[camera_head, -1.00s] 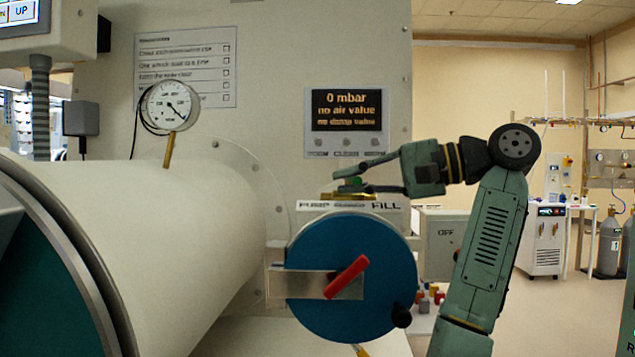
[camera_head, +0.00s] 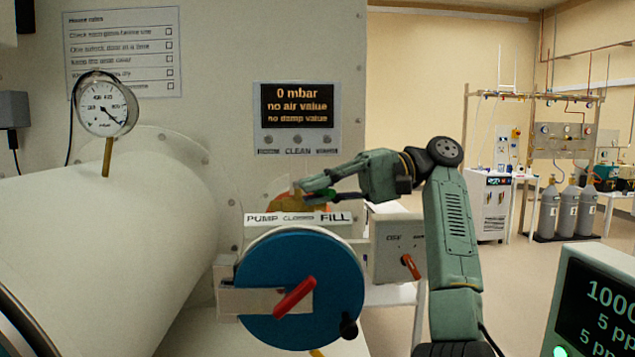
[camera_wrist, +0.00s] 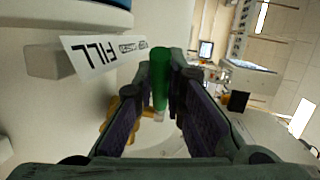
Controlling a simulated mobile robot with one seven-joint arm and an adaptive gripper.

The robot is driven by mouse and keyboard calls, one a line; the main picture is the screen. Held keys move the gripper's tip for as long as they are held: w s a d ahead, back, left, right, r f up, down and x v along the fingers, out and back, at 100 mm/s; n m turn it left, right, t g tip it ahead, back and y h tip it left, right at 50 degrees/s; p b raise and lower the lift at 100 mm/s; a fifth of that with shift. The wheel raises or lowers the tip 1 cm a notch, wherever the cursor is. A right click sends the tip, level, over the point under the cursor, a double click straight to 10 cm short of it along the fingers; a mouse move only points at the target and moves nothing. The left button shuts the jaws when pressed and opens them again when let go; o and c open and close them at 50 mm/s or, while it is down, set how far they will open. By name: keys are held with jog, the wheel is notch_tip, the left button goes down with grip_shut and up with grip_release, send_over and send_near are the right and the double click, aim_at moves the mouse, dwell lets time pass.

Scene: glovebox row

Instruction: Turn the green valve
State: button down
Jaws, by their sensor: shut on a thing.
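The green valve handle (camera_head: 325,195) is above a white strip lettered PUMP, CLOSED and FILL (camera_head: 299,218), on the glovebox wall side. An orange-brown part shows behind it. My gripper (camera_head: 308,189) reaches in from the right and is shut on the green handle. In the wrist view the green handle (camera_wrist: 160,80) stands between the two dark finger pads. A yellow brass part (camera_wrist: 118,112) shows beside the left finger there. My fingers hide part of the valve, and its exact pointing is hard to tell.
A blue round door (camera_head: 300,260) with a red lever (camera_head: 295,297) is below the strip. A gauge (camera_head: 105,105) stands on the white cylinder at left. A display (camera_head: 297,106) reads 0 mbar. A grey box with an orange lever (camera_head: 410,266) is close right.

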jog(key=shift+f, duration=0.1)
dwell(0.3)
jog(key=c, duration=1.9)
grip_release()
jog(key=shift+s+a+t+b, duration=0.1)
jog(key=shift+t+b, duration=0.2)
jog(key=shift+b, duration=0.2)
